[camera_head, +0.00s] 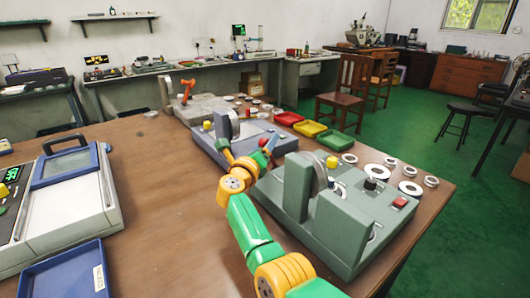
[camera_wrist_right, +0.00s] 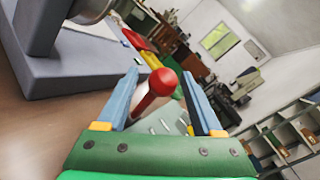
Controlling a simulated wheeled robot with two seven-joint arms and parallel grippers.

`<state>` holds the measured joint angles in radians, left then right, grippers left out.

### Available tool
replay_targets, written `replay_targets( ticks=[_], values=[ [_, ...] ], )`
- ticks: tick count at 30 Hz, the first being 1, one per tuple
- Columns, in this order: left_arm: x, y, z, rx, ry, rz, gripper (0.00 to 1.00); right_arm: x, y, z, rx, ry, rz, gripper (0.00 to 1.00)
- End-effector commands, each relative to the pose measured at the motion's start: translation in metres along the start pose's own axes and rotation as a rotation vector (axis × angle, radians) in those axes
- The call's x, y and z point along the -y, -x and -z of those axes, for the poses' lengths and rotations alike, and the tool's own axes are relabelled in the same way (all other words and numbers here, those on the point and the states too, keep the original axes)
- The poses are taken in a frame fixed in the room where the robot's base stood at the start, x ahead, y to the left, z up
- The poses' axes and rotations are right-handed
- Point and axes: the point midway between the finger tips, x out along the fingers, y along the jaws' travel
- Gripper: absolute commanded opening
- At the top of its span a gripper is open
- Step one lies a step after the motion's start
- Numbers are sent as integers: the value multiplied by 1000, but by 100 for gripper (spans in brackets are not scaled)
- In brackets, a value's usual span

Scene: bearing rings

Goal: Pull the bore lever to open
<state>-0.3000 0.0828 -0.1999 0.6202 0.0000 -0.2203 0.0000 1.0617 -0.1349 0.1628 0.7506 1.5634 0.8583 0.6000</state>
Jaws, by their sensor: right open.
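The lever with a red ball end (camera_wrist_right: 162,82) stands between the two fingers of my right gripper (camera_wrist_right: 160,75) in the right wrist view. The fingers are apart, one on each side of it, and I cannot tell whether either touches it. In the head view my right gripper (camera_head: 248,147) is beside the blue-grey machine (camera_head: 208,146), with a small red knob (camera_head: 263,142) between its fingers. The lever's lower part is largely hidden. My left gripper is not in view.
A green-grey machine (camera_head: 350,235) stands close to the right of my arm. Red, yellow and green trays (camera_head: 334,140) and several metal rings (camera_head: 411,188) lie along the far side. A cased device (camera_head: 65,195) and blue tray (camera_head: 65,272) are at left. The table's middle (camera_head: 165,200) is clear.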

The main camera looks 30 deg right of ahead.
Motion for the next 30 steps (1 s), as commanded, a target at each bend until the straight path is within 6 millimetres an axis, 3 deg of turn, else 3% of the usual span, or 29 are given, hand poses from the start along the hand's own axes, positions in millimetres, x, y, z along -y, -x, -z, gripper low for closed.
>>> replay_targets(
  ticks=[5,13,30],
  values=[
    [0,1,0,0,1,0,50,1,0,-2,1,0,0,68],
    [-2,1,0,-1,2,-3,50,1,0,-2,1,1,0,0],
    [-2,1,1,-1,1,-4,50,1,0,-2,2,2,1,0]
  ],
)
